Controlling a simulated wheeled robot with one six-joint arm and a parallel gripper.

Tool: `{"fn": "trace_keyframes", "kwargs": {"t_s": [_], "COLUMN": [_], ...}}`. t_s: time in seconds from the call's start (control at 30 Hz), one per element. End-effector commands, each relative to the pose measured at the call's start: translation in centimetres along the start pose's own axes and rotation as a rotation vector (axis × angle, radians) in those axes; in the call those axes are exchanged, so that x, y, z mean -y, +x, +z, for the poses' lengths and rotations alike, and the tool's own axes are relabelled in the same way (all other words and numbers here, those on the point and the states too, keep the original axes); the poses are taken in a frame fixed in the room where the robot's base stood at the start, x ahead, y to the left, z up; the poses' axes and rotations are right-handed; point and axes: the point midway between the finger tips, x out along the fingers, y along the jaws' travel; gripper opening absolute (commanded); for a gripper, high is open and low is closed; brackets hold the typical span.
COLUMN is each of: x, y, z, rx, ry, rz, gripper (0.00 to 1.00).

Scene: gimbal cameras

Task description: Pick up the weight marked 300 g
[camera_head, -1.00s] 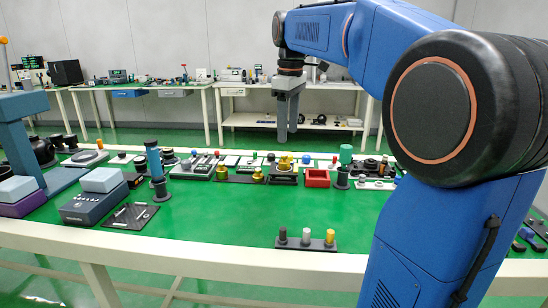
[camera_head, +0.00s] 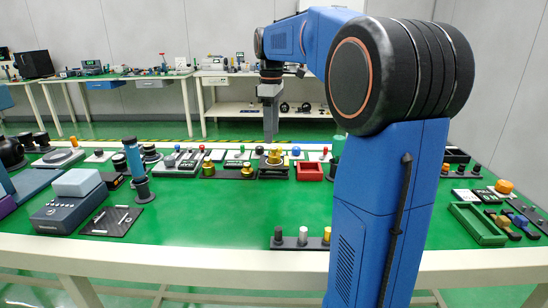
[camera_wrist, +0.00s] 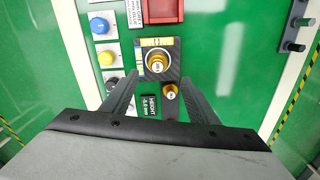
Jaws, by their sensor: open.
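Several brass weights stand in the back row of the green table. In the head view I see one at the left (camera_head: 208,167), one in the middle (camera_head: 247,170) and one on a dark stand (camera_head: 275,157). Their markings are too small to read, so I cannot tell which is 300 g. My gripper (camera_head: 271,138) points down above this row, open and empty. In the wrist view (camera_wrist: 159,80) its fingers straddle a small brass weight (camera_wrist: 170,92) with a label on top. A larger brass weight (camera_wrist: 157,63) on a dark square stand lies just beyond the fingertips.
A red tray (camera_head: 309,171) stands right of the dark stand. Blue (camera_wrist: 98,26) and yellow (camera_wrist: 106,58) knobs line the left in the wrist view. A rack with three pegs (camera_head: 301,241) stands at the front edge. The green table middle is clear.

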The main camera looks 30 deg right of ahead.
Motion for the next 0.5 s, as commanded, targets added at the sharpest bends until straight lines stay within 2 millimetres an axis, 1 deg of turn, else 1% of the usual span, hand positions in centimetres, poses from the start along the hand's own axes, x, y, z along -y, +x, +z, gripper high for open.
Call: {"fn": "trace_keyframes", "kwargs": {"t_s": [0.03, 0.1, 0.2, 0.37, 0.5], "x": [0.0, 0.0, 0.0, -0.1, -0.4], "y": [0.8, 1.6, 2.4, 3.2, 4.9], "z": [0.0, 0.0, 0.0, 0.1, 0.5], "rx": [0.001, 0.001, 0.0, 0.0, 0.001], "ry": [0.0, 0.0, 0.0, 0.001, 0.002], "rz": [-0.001, -0.001, 0.0, 0.0, -0.002], "gripper": [0.54, 0.54, 0.54, 0.54, 0.54]}}
